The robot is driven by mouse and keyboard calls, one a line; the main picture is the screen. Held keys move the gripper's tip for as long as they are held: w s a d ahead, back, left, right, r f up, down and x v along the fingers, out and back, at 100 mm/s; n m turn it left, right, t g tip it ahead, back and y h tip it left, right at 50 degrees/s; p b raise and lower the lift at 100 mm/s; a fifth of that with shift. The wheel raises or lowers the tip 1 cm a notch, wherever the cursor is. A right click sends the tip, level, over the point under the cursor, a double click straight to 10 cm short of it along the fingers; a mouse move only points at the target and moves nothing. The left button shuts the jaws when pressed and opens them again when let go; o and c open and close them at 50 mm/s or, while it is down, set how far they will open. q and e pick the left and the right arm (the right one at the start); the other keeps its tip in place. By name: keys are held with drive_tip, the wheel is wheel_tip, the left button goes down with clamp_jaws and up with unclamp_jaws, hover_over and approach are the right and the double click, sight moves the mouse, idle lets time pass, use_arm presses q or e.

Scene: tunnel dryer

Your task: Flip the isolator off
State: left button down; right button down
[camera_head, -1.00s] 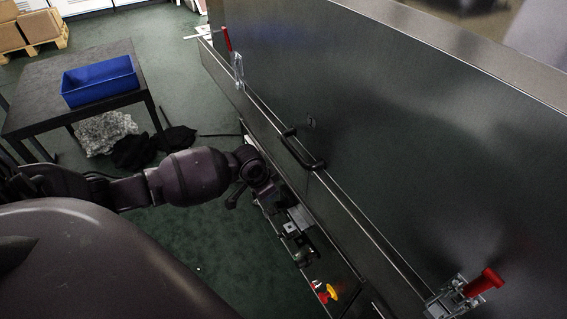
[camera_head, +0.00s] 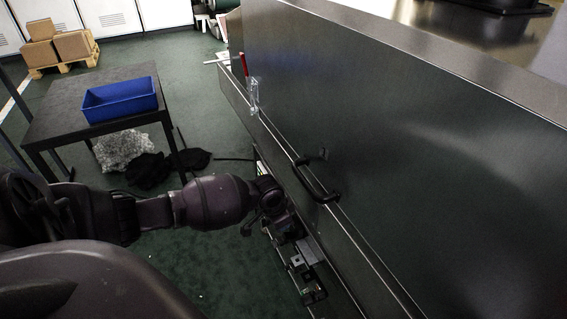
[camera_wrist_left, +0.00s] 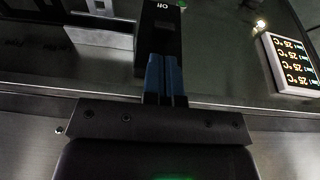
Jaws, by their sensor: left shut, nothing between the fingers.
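In the left wrist view, a dark block with an upside-down "Off" label (camera_wrist_left: 161,8) stands at the top middle; it looks like the isolator. My left gripper (camera_wrist_left: 165,60) is shut, its two blue-padded fingers side by side with nothing between them. The fingertips point at the lower part of the dark block and overlap it in the picture; I cannot tell whether they touch. In the head view my left arm reaches down beside the machine's side, and its fingertips cannot be made out. My right gripper is not in view.
A lit temperature display (camera_wrist_left: 290,65) is right of the block. The machine's large metal panel (camera_head: 400,170) has a black handle (camera_head: 315,180) and a red-handled clamp (camera_head: 244,66). A table (camera_head: 60,120) with a blue bin (camera_head: 120,101) stands left on the green floor.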

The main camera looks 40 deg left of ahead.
sight(288, 236)
use_arm(q)
drive_tip(key=b+x, duration=0.1)
drive_tip(key=x, duration=0.3)
drive_tip(key=shift+s, duration=0.15)
drive_tip(key=shift+f, duration=0.35)
drive_tip(key=shift+w, duration=0.2)
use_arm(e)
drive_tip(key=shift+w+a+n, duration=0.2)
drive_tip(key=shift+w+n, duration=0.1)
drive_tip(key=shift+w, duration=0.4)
use_arm(q)
drive_tip(key=shift+d, duration=0.1)
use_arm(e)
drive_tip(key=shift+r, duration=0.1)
use_arm(q)
drive_tip(key=shift+s+t, duration=0.1)
drive_tip(key=shift+t, duration=0.2)
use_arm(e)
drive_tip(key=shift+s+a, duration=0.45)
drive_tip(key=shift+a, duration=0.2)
